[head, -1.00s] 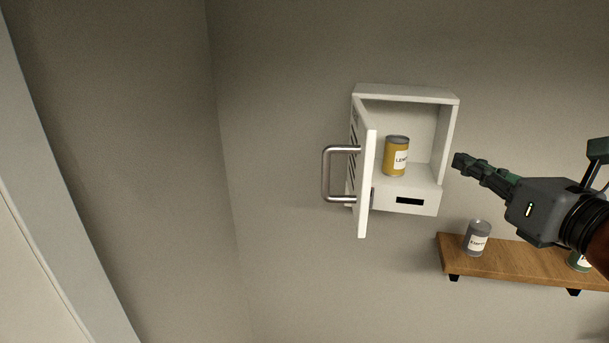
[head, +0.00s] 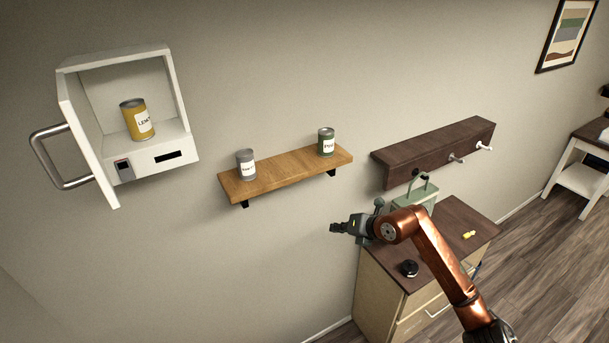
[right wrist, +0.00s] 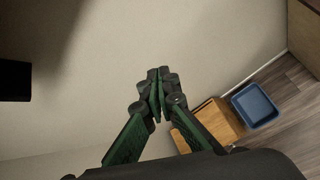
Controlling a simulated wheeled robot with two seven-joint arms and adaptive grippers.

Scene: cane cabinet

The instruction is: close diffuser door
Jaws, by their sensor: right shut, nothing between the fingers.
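The white diffuser box (head: 186,146) hangs on the wall at the upper left of the head view. Its door (head: 84,140) is swung open on the left side, with a metal bar handle (head: 40,154) on it. A yellow can (head: 133,120) with a label stands upright inside. My right gripper (head: 334,228) is shut and empty, well to the right of and below the diffuser, apart from it. It also shows shut in the right wrist view (right wrist: 157,82), in front of bare wall. My left gripper is not in view.
A blue bin (right wrist: 256,104) shows in the right wrist view.

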